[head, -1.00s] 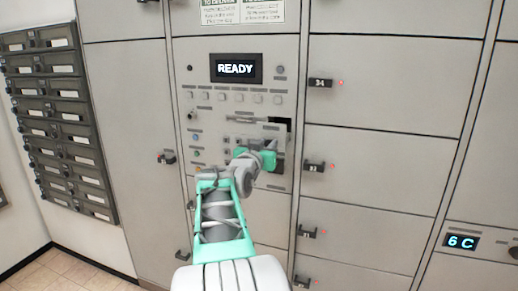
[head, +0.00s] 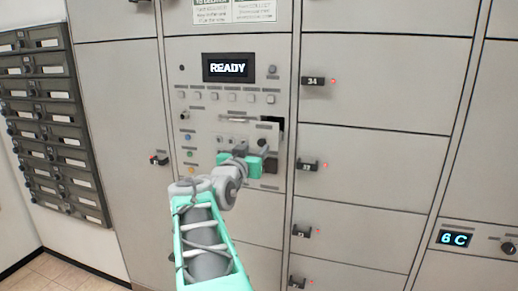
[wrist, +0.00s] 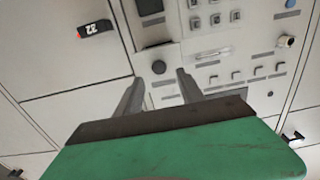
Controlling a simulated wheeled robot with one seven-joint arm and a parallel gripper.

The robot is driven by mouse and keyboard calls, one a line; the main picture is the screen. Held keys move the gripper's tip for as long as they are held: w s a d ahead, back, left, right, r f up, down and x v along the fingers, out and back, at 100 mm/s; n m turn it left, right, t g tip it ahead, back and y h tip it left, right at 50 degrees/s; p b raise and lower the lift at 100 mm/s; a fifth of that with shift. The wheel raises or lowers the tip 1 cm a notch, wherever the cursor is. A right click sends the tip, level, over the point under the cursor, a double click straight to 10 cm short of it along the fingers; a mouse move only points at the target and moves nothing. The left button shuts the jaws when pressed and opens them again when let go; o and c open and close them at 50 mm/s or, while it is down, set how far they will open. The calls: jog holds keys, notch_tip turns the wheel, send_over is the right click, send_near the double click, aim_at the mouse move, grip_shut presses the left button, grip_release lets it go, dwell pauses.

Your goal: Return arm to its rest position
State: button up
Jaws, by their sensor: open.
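My arm reaches up from the bottom of the head view toward the locker control panel (head: 224,105). My green and grey gripper (head: 240,160) is in front of the panel's lower part and hides some of it. In the wrist view the two grey fingers of my gripper (wrist: 158,90) stand apart with nothing between them. The panel, with its buttons, shows beyond the fingers in the wrist view (wrist: 225,60). I cannot tell the exact gap between the fingers and the panel.
A lit READY screen (head: 228,67) tops the panel. Locker doors with numbered handles (head: 318,81) and small red lights stand to the right. A dark mailbox rack (head: 55,125) is on the left wall. A 6 C display (head: 461,239) is at lower right. Floor shows at lower left.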

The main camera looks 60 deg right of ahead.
jog(key=shift+v, duration=1.1)
